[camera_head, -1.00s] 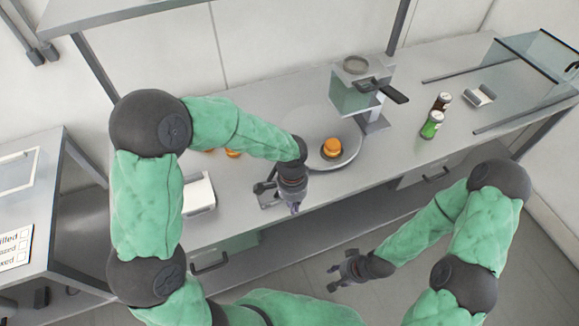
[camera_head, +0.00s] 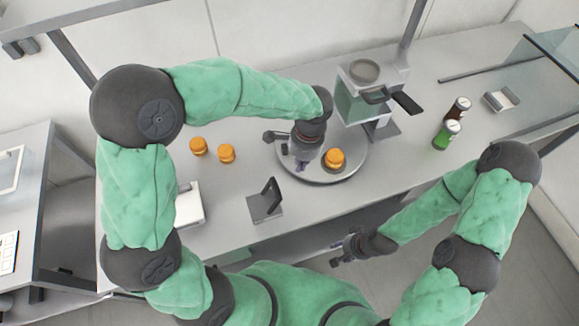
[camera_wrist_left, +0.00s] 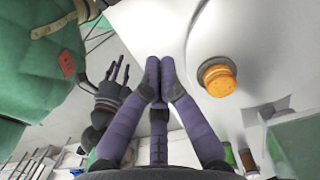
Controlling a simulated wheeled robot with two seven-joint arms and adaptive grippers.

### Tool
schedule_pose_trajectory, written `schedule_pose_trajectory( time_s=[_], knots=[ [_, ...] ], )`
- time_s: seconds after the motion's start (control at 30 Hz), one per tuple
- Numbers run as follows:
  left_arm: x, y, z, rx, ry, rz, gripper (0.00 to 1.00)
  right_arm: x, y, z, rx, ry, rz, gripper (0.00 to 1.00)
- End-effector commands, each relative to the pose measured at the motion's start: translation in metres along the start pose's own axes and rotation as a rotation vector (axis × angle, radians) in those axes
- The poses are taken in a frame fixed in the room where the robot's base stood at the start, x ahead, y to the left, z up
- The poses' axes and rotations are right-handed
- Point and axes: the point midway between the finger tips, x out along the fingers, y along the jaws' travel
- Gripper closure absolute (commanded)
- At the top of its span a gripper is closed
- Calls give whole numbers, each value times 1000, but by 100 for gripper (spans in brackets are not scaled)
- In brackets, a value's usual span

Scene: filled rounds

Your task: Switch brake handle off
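The likely brake handle is a dark upright lever (camera_head: 269,192) on a small grey base plate (camera_head: 262,210) near the front edge of the counter. My left gripper (camera_head: 300,165) is beyond it and to its right, apart from it, over the left part of the round plate. In the left wrist view its purple fingertips (camera_wrist_left: 160,68) are drawn close together with nothing between them. My right gripper (camera_head: 342,252) has its fingers spread, empty, in front of the counter; it also shows in the left wrist view (camera_wrist_left: 112,90).
A round grey plate (camera_head: 345,172) carries an orange-topped round (camera_head: 334,158). Two more orange rounds (camera_head: 198,146) sit on the counter at left. A dispenser (camera_head: 362,95) with a dark handle stands behind. Two bottles (camera_head: 446,134) are at right, a white box (camera_head: 188,204) at left.

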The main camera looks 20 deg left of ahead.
Motion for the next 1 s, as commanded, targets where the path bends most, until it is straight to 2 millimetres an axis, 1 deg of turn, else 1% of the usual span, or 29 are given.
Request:
schedule_pose_trajectory(
  time_s=[0.33, 0.47, 0.57, 0.67, 1.0],
  knots=[
    [0, 0, 0, -1, 0, 1, 100, 0, 0, 1, 0, -2, 0, 60],
    [5, 0, 0, -1, -1, 1, 100, 1, 0, 1, 0, -1, 0, 60],
    [16, 0, 0, -1, -3, 2, 100, 2, 1, 0, 0, -1, 0, 60],
    [33, 1, 1, 0, -3, 3, 100, 5, 2, 0, 0, -1, 0, 60],
    [96, 1, 1, -1, -3, 3, 100, 14, 5, 0, 0, -1, 0, 60]
  ],
)
